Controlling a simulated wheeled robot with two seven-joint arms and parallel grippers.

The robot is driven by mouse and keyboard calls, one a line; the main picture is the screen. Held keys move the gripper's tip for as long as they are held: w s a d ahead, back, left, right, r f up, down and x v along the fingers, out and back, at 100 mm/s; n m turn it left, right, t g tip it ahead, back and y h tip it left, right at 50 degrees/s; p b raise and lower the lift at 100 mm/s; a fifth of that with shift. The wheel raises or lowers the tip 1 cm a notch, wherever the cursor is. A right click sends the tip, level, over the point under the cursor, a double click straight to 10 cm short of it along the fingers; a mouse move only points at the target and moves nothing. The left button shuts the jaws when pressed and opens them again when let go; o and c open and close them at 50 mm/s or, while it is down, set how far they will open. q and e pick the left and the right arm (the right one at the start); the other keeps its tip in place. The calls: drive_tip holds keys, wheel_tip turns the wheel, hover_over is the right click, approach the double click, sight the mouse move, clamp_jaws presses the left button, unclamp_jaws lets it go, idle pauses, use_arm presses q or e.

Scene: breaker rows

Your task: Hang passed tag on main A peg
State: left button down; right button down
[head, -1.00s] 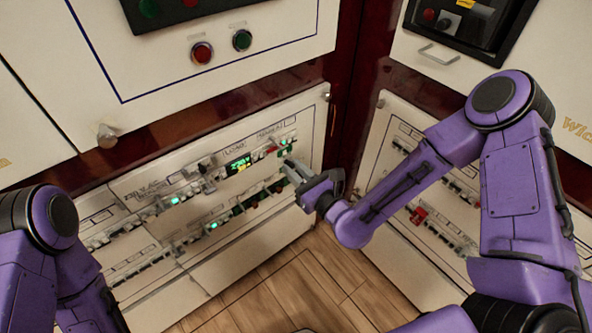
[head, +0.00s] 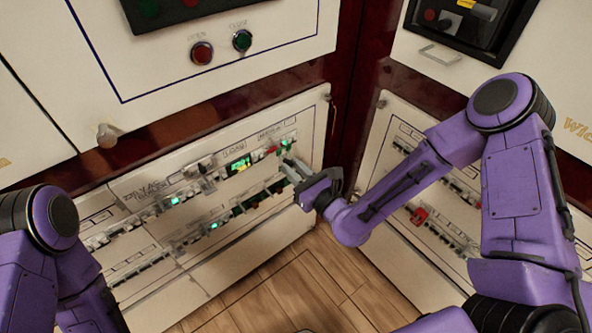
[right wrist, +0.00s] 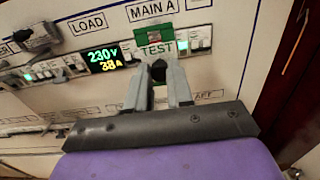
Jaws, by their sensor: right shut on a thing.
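My right gripper (right wrist: 158,74) is shut on the green tag (right wrist: 153,50), which reads TEST in the right wrist view; the fingers hide its lower part. The tag is upright in front of the breaker row, just below the MAIN A label (right wrist: 152,9). The peg cannot be made out, and I cannot tell whether the tag touches it. In the head view, my right gripper (head: 289,166) is at the right end of the upper breaker row, with the small green tag (head: 286,147) at its tips. My left gripper is out of view.
A lit meter (right wrist: 105,59) sits left of the tag, and a breaker (right wrist: 198,38) is close on its right. A grey plug-like device (right wrist: 35,37) sticks out farther left. A second cabinet panel (head: 408,190) stands to the right. The wooden floor (head: 290,285) is clear.

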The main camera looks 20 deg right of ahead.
drive_tip(key=shift+x, duration=0.85)
drive_tip(key=c, duration=0.9)
unclamp_jaws()
drive_tip(key=v, duration=1)
drive_tip(key=shift+s+d+b, duration=0.1)
drive_tip(key=shift+s+b, duration=0.1)
drive_tip(key=shift+b, duration=0.2)
